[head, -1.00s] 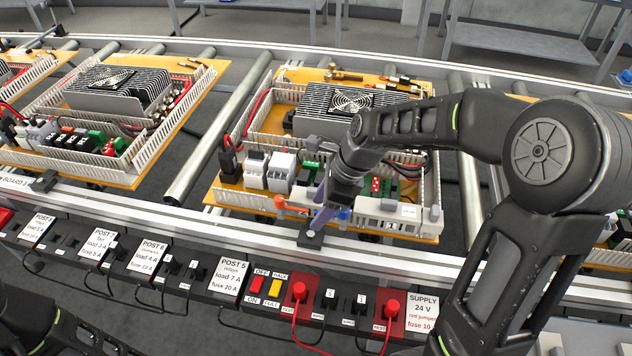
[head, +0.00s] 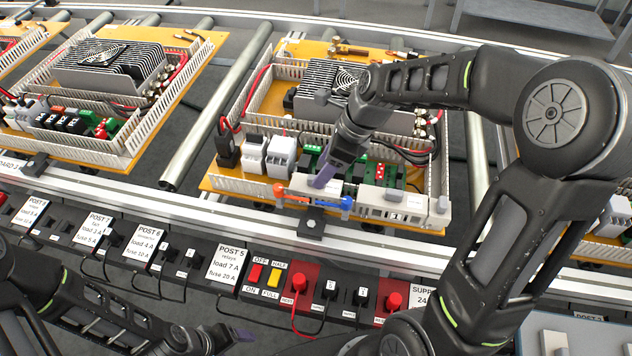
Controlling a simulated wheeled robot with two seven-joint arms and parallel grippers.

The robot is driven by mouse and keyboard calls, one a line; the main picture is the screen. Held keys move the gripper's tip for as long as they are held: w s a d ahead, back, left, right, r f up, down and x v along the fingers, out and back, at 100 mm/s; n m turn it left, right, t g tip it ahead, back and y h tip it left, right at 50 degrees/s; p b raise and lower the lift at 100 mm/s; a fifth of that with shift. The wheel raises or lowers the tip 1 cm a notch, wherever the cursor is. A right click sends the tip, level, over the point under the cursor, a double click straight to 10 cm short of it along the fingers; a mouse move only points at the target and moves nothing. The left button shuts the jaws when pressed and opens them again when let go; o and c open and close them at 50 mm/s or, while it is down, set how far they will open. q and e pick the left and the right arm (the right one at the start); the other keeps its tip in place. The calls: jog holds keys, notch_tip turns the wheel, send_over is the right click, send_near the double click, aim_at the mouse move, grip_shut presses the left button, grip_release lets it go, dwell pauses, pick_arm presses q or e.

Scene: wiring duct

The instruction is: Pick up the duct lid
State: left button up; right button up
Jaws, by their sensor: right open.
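My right gripper (head: 322,178), with purple fingers, points down at the front edge of the middle board (head: 222,184). It is open, and its fingertips are at or just above a pale piece there, between an orange-red end (head: 279,191) and a blue end (head: 348,203). I cannot tell whether they touch it. White slotted duct walls (head: 245,183) frame the board. I cannot tell a separate duct lid apart from the pale parts along the front. My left gripper (head: 222,341) is low in the picture, and its fingers are too unclear to read.
A pale row of modules (head: 395,203) stands right of my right gripper. A finned heatsink with a fan (head: 340,95) stands behind it. A black control strip (head: 200,270) with switches, red plugs (head: 299,282) and cables runs along the front. Steel rollers (head: 215,105) flank the board.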

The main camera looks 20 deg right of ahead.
jog(key=shift+f, duration=0.2)
jog(key=x, duration=0.5)
jog(key=shift+w+f, duration=0.1)
jog(key=shift+w, duration=0.05)
jog(key=shift+c, duration=0.3)
jog(key=c, duration=0.8)
